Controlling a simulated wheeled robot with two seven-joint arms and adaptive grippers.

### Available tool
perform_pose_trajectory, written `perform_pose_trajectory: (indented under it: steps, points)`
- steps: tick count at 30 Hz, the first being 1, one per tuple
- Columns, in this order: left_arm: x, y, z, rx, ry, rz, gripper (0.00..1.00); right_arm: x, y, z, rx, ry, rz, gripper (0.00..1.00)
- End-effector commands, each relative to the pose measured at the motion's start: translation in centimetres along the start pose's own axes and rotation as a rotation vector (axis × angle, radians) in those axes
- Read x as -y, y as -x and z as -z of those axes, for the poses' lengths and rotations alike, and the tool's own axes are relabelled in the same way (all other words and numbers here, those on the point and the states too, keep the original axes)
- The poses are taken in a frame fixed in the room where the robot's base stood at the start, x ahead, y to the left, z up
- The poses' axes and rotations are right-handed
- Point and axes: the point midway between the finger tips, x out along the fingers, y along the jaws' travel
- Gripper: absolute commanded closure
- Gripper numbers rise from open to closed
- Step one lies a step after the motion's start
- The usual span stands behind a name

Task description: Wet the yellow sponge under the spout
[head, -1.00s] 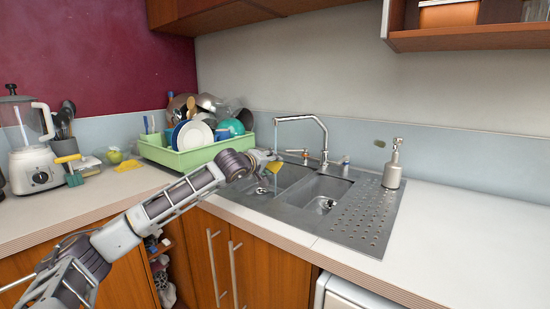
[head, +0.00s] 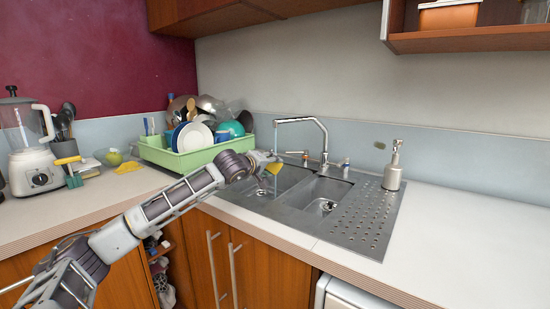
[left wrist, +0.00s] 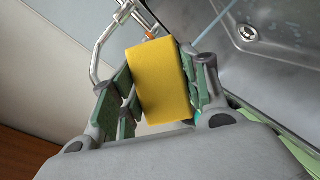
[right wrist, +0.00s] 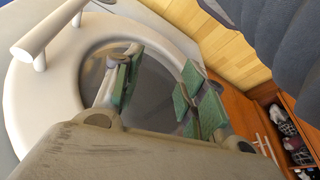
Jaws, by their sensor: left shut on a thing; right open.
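The yellow sponge (left wrist: 162,82) is held between the green-padded fingers of my left gripper (left wrist: 160,92), which is shut on it. In the head view the sponge (head: 273,177) and my left gripper (head: 268,163) are over the left sink basin, below the tip of the spout (head: 297,121). A thin water stream (head: 276,138) falls from the spout. In the left wrist view the stream (left wrist: 222,18) runs close beside the sponge; I cannot tell whether it touches it. My right gripper (right wrist: 158,82) is open and empty in the right wrist view, and out of the head view.
A green dish rack (head: 190,157) full of dishes stands left of the sink. A soap dispenser (head: 393,167) stands at the sink's right. A blender (head: 33,150) and a yellow cloth (head: 128,167) are on the left counter. The right counter (head: 460,230) is clear.

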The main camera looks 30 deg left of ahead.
Motion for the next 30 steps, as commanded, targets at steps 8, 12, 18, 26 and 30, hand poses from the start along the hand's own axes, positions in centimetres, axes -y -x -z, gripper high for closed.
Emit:
perform_pose_trajectory:
  steps: [8,12,18,26,30]
  points:
    - [-0.6,1.6,-0.2,-0.001,-0.001,-0.001,0.93,-0.1,-0.5,-0.2,0.0,-0.001,0.0,0.59]
    - [-0.9,2.3,-0.3,0.0,-0.001,0.0,0.93,-0.1,-0.7,-0.3,0.0,-0.001,0.0,0.59]
    - [-1.4,3.4,-0.4,-0.001,0.0,-0.001,0.93,-0.1,-1.0,-0.4,0.0,-0.001,0.0,0.59]
    - [-1.9,4.7,-0.6,-0.001,-0.001,0.0,0.93,-0.1,-1.3,-0.5,0.0,-0.001,0.0,0.59]
    - [-2.0,5.0,-0.7,0.0,-0.001,0.0,0.93,-0.1,-1.3,-0.5,0.0,-0.001,0.0,0.59]
